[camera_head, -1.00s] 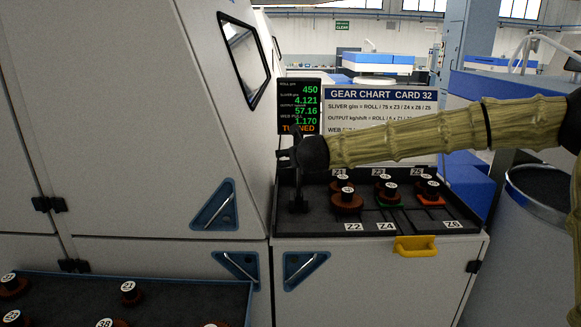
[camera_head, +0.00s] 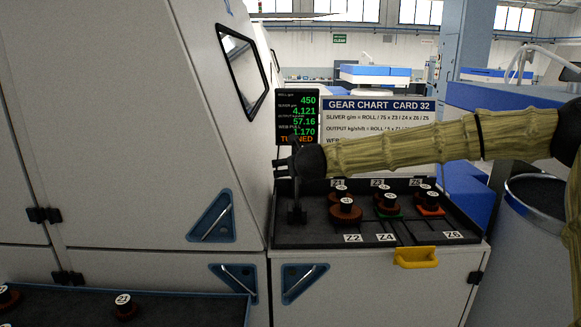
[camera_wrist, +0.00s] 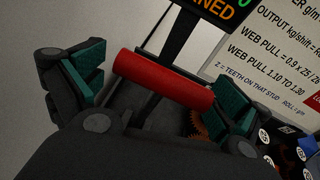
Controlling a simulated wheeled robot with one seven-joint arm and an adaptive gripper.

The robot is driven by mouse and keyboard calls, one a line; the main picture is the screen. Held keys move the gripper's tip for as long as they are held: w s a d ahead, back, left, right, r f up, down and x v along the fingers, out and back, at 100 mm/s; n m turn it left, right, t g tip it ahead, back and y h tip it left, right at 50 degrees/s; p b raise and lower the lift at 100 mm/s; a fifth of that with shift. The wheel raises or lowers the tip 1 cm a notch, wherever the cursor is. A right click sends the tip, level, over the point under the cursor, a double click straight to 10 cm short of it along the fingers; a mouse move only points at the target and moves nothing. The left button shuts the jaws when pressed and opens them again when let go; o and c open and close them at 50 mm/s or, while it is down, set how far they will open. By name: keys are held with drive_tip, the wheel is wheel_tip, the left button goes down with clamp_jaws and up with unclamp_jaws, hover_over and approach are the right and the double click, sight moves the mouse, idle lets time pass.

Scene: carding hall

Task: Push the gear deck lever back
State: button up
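The gear deck lever is a dark upright post (camera_head: 297,204) at the left end of the gear deck (camera_head: 320,235). In the wrist view its red cylindrical handle (camera_wrist: 163,80) lies crosswise between my two teal-padded fingers. My gripper (camera_head: 284,167) is at the lever's top, in front of the display; it also shows in the wrist view (camera_wrist: 160,95). The fingers are spread apart, one near each end of the handle. I cannot tell whether they touch it. In the head view, my gripper hides the lever's top.
Several gears (camera_head: 346,209) stand on the deck right of the lever. A display (camera_head: 297,105) and a gear chart (camera_head: 378,105) stand behind. The machine's grey wall (camera_head: 140,130) is close on the left. A yellow handle (camera_head: 415,257) sticks out from the deck's front.

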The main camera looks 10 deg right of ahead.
drive_tip(key=shift+r, duration=0.15)
drive_tip(key=shift+s+a, duration=0.1)
drive_tip(key=shift+s, duration=0.05)
drive_tip(key=shift+s+r, duration=0.1)
drive_tip(key=shift+s, duration=0.1)
drive_tip(key=d+v, duration=0.1)
drive_tip(key=v, duration=1)
drive_tip(key=shift+s+a, duration=0.2)
drive_tip(key=shift+a, duration=0.25)
